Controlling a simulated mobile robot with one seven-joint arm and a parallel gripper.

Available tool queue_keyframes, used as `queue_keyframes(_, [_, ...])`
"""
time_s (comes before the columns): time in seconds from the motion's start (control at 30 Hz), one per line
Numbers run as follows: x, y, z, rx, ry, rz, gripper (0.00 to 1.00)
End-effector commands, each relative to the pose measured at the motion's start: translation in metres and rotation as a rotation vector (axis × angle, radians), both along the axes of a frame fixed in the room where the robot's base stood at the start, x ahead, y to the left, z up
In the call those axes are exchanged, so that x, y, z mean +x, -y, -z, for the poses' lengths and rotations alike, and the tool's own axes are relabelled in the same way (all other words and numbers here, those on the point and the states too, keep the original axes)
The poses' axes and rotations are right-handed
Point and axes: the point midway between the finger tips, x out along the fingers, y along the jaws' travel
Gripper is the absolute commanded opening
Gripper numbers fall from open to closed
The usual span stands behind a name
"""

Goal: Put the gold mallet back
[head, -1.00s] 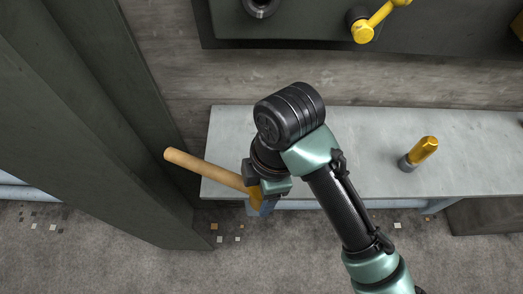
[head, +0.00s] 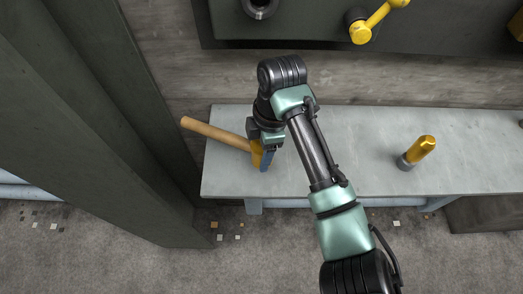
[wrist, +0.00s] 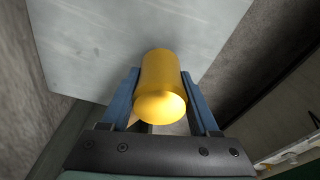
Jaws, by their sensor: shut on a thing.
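The gold mallet has a pale wooden handle (head: 215,133) and a gold head (head: 257,154). My gripper (head: 266,160) is shut on it at the head, over the left part of the grey bench (head: 330,180). The handle sticks out to the upper left, past the bench's left edge in the picture. In the wrist view the gold head (wrist: 160,85) sits between the two blue fingers (wrist: 160,92), with the bench top (wrist: 90,50) beyond it. I cannot tell whether the mallet touches the bench. Most of the handle is hidden in the wrist view.
A gold-topped piece with a grey end (head: 420,150) is on the bench's right part. A dark green post (head: 90,110) stands close at left. A yellow lever (head: 378,20) and a dark round fitting (head: 260,8) are on the panel behind. The bench's middle is clear.

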Motion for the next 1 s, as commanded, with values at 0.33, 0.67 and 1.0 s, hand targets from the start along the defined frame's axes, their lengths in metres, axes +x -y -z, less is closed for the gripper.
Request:
queue_keyframes(0.33, [0.004, 0.0, 0.021, 0.0, 0.002, 0.0, 0.0])
queue_keyframes(0.67, [0.004, 0.0, 0.024, -0.001, 0.0, 0.0, 0.72])
queue_keyframes(1.0, [0.004, 0.0, 0.024, 0.0, 0.0, 0.0, 0.92])
